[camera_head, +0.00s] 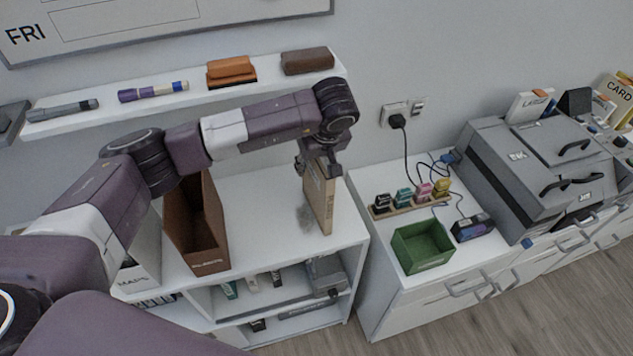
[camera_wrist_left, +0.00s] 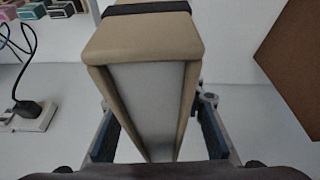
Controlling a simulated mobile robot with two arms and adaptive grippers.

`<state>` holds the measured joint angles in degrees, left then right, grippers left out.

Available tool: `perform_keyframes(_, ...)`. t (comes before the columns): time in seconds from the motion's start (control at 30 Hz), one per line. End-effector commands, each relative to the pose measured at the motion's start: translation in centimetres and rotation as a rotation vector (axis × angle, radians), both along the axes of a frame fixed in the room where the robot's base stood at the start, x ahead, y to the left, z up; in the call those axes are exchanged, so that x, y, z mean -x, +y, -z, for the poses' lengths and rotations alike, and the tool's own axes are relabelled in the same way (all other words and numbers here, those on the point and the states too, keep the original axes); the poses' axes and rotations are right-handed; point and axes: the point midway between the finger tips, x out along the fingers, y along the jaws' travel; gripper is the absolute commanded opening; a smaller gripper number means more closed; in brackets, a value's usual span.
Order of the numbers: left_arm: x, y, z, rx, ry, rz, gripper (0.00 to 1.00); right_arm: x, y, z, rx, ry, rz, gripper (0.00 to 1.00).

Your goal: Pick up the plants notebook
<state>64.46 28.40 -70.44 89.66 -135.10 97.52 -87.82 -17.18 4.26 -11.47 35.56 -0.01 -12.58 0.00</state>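The tan plants notebook (camera_head: 321,196) stands upright on the white desk top, with lettering on its spine. My left gripper (camera_head: 318,170) is over its upper rear end in the head view. The fingers are apart, and a gap shows on each side of the notebook. My right gripper is not in view.
A brown open file holder (camera_head: 195,225) stands left of the notebook, with bare desk between. A wall shelf (camera_head: 190,95) with pens and erasers runs behind my arm. A green bin (camera_head: 422,245) and a stamp rack (camera_head: 410,200) stand on the lower cabinet at right.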

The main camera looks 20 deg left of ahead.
Motion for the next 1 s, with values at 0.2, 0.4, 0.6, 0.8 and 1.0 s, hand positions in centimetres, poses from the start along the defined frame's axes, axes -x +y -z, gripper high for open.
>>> perform_keyframes(0.2, -0.01, 0.02, 0.22, -0.001, -0.001, 0.0, 0.36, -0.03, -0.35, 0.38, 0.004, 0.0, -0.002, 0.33)
perform_keyframes(0.4, 0.0, 0.02, 0.19, 0.0, 0.0, 0.0, 0.36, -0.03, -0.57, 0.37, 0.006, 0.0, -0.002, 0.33)
perform_keyframes(0.6, 0.0, 0.01, 0.19, 0.0, 0.0, 0.0, 0.25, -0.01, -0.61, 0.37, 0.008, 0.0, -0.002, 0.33)
perform_keyframes(0.8, 0.01, 0.01, 0.21, 0.0, 0.0, 0.0, 0.03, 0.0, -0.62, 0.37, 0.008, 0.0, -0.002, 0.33)
perform_keyframes(1.0, 0.01, 0.0, 0.21, 0.0, 0.0, 0.0, 0.0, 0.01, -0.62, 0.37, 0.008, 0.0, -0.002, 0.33)
